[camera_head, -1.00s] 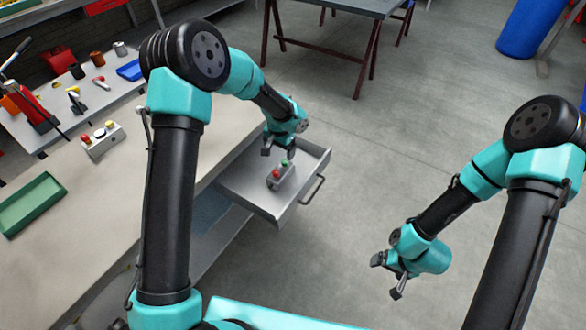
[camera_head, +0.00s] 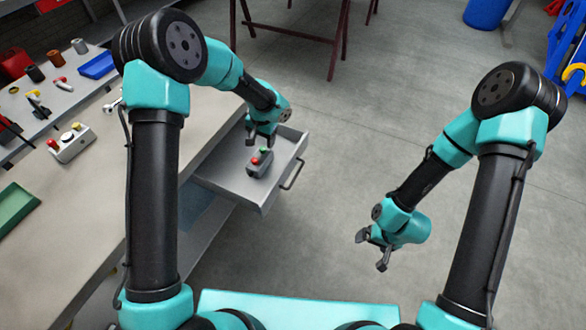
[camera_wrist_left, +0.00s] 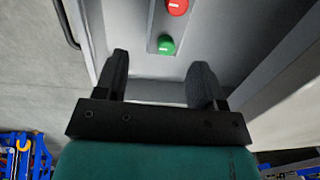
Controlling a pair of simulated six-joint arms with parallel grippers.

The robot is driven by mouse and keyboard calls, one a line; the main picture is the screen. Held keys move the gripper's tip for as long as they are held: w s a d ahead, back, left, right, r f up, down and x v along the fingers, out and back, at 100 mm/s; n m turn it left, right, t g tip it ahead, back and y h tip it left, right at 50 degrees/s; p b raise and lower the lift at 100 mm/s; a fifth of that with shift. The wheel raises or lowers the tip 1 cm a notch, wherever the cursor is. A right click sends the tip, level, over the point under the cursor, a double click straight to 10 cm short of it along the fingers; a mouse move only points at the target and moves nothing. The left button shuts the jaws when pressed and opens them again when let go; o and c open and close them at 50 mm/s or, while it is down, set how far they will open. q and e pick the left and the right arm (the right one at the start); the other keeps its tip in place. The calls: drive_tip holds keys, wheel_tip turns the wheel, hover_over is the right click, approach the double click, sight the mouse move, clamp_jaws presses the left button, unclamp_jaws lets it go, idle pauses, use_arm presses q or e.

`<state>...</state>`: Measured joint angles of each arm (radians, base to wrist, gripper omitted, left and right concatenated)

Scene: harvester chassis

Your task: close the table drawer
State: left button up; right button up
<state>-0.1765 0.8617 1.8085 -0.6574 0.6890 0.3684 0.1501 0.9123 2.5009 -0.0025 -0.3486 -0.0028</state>
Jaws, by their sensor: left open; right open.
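The grey table drawer (camera_head: 234,182) is pulled out from the table (camera_head: 140,190), with its bar handle (camera_head: 294,174) on its right-hand front. A small grey control box (camera_head: 259,164) with a red and a green button lies inside the drawer. My left gripper (camera_head: 262,139) is open and empty over the drawer's far end, close to the box. In the left wrist view, the open fingers (camera_wrist_left: 158,85) point toward the box (camera_wrist_left: 164,28), and the handle (camera_wrist_left: 66,22) shows at upper left. My right gripper (camera_head: 371,254) is open and empty over the floor, right of the drawer.
Another button box (camera_head: 72,142) and a green tray (camera_head: 13,205) are on the tabletop at left. A blue tray (camera_head: 98,66) and small tools lie on a shelf at back left. The floor (camera_head: 330,130) right of the drawer is clear.

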use_arm(q)
drive_tip(key=d+f+y, duration=0.1)
drive_tip(key=d, duration=0.2)
drive_tip(key=s+d+y, duration=0.1)
drive_tip(key=d, duration=0.2)
drive_tip(key=s+d+f+y, duration=0.1)
drive_tip(key=d, duration=0.2)
drive_tip(key=shift+f+y, duration=0.3)
drive_tip(key=shift+y, duration=0.1)
drive_tip(key=c, duration=0.4)
drive_tip(key=d+t+y, duration=0.1)
drive_tip(key=d, duration=0.2)
drive_tip(key=s+d+t+y, duration=0.1)
drive_tip(key=d, duration=0.2)
drive_tip(key=s+d+f+t+y, duration=0.1)
drive_tip(key=d+y, duration=0.1)
drive_tip(key=d, duration=0.2)
drive_tip(key=c, duration=0.6)
drive_tip(key=shift+d+t, duration=0.4)
drive_tip(key=shift+d, duration=0.1)
clamp_jaws()
